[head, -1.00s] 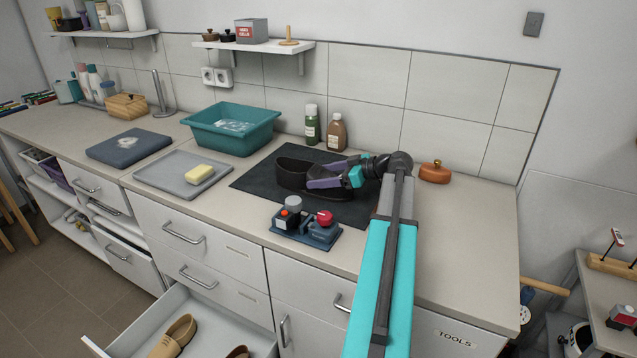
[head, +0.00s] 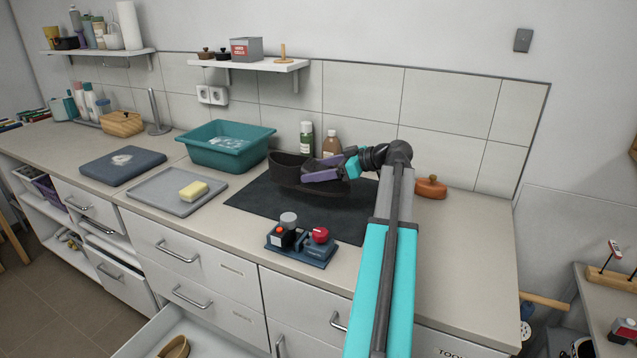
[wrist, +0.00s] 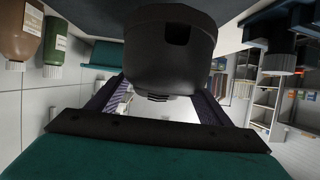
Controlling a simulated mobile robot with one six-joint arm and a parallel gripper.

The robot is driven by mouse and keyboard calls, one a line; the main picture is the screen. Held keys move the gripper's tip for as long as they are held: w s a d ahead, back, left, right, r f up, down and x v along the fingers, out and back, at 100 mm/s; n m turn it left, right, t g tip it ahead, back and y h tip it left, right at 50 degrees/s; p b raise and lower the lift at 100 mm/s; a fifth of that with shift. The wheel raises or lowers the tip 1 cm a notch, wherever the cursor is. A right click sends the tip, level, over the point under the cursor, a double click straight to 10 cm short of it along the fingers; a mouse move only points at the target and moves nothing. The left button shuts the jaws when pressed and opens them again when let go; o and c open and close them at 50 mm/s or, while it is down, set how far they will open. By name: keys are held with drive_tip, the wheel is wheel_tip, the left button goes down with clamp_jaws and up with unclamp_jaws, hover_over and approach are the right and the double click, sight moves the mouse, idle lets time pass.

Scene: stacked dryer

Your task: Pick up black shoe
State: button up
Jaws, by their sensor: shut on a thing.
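The black shoe (head: 288,171) is at the dark mat (head: 255,209) on the counter and looks raised a little above it. My gripper (head: 322,171) reaches in from the right, and its purple fingers are shut on the shoe's side. The fingers and arm hide part of the shoe. In the wrist view the purple fingers (wrist: 158,102) frame a large dark rounded shape, which I cannot identify for certain.
A control box with a red knob (head: 318,236) stands in front of the mat. A teal basin (head: 222,163), a grey tray with yellow soap (head: 193,190) and two bottles (head: 306,139) are nearby. An orange-brown lidded dish (head: 431,188) sits right. An open drawer (head: 190,331) is below.

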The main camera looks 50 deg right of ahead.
drive_tip(key=shift+r, duration=1.15)
